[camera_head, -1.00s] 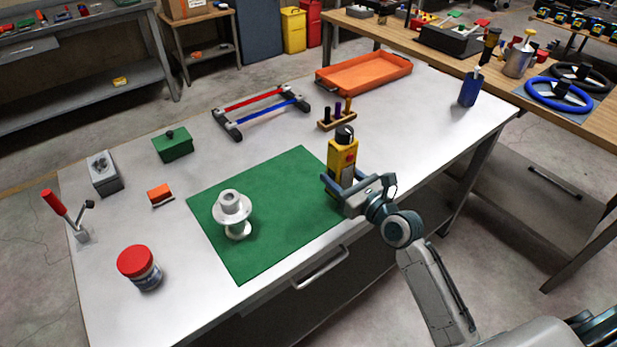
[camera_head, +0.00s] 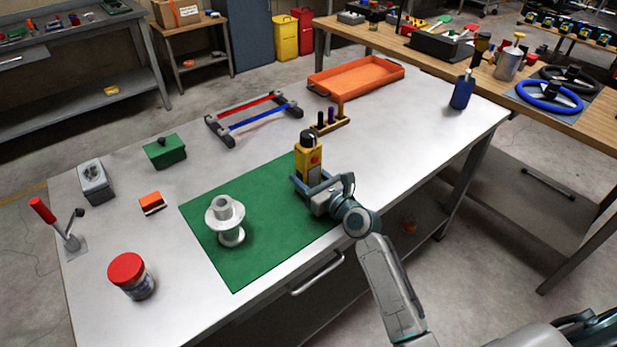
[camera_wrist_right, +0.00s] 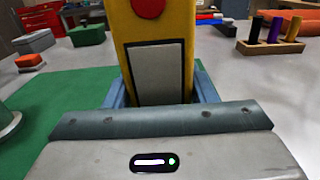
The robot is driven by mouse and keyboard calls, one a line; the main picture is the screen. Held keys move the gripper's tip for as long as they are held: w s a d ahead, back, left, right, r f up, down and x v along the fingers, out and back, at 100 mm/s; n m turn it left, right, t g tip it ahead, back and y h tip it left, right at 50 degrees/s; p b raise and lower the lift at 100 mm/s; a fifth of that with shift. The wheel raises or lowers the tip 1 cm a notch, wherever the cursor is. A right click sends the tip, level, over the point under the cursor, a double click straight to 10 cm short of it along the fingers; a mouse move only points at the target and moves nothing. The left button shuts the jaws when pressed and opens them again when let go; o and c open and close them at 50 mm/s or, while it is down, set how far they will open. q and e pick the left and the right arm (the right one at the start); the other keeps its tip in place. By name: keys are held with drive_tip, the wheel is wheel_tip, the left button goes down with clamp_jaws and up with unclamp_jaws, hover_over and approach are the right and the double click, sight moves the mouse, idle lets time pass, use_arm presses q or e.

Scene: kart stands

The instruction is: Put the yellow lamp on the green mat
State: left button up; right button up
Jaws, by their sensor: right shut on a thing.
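The yellow lamp (camera_head: 309,158) is a yellow box with a black top and a red round spot. It is upright at the right back part of the green mat (camera_head: 262,257). My right gripper (camera_head: 306,186) is shut around the lamp's lower part. In the right wrist view the lamp (camera_wrist_right: 158,60) fills the middle, between the blue fingers, with the mat (camera_wrist_right: 60,95) to its left. The lamp's base is hidden behind the gripper, so I cannot tell whether it touches the mat. My left gripper is not in view.
A pale metal spool (camera_head: 230,222) stands on the mat left of the lamp. A wooden peg holder (camera_head: 330,122) stands behind the lamp, and an orange tray (camera_head: 356,78) lies farther back. A red-lidded jar (camera_head: 131,276) is at the front left.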

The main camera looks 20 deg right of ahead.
drive_tip(key=shift+f, duration=0.1)
drive_tip(key=o, duration=1.2)
drive_tip(key=shift+s, duration=0.2)
drive_tip(key=v, duration=1.1)
drive_tip(key=shift+s+d, duration=0.1)
drive_tip(key=shift+s, duration=0.25)
